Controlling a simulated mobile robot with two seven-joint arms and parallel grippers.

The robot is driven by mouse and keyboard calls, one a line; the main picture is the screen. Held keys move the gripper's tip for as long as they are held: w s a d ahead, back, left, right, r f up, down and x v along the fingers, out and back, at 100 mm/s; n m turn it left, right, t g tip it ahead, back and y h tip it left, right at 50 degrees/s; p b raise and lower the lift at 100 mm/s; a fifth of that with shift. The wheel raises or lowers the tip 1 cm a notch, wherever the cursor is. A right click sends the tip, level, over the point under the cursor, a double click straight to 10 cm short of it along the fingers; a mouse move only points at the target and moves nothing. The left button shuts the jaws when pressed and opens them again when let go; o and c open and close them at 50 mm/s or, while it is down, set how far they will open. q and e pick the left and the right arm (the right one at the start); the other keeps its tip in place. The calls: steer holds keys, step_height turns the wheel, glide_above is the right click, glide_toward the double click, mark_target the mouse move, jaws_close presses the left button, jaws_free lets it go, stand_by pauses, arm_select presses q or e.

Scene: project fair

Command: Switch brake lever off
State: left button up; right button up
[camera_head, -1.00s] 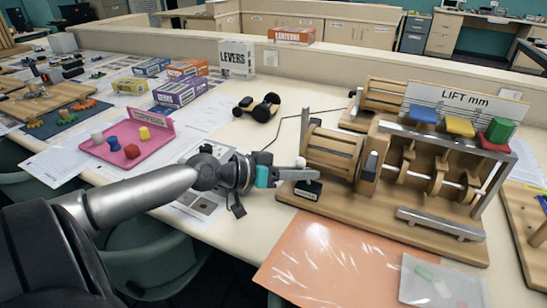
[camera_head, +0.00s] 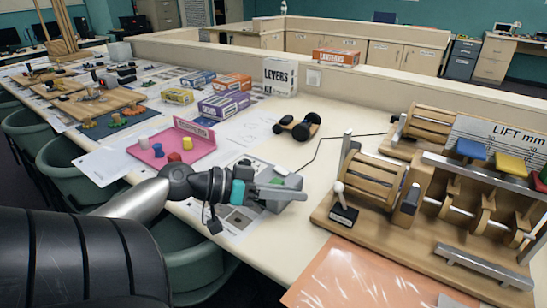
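The brake lever (camera_head: 339,188) is a short stick with a pale round knob on a black labelled base (camera_head: 342,214). It stands at the left front of the wooden cam machine (camera_head: 400,240), with its knob leaning slightly left. My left gripper (camera_head: 304,190) is left of the lever, apart from it, over the table. Its grey fingers point right and overlap a grey box behind them, so I cannot tell how far they are parted. Nothing is clearly held. My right gripper is not in view.
An orange sheet (camera_head: 365,275) lies in front of the machine. A black wheeled cart (camera_head: 297,126) and a thin cable lie behind my gripper. A pink tray (camera_head: 190,150) with small coloured pieces is to the left. A LEVERS box (camera_head: 280,77) stands by the divider.

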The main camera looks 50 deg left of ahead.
arm_select(q)
steer(key=shift+v, duration=1.75)
steer(key=shift+d, duration=0.1)
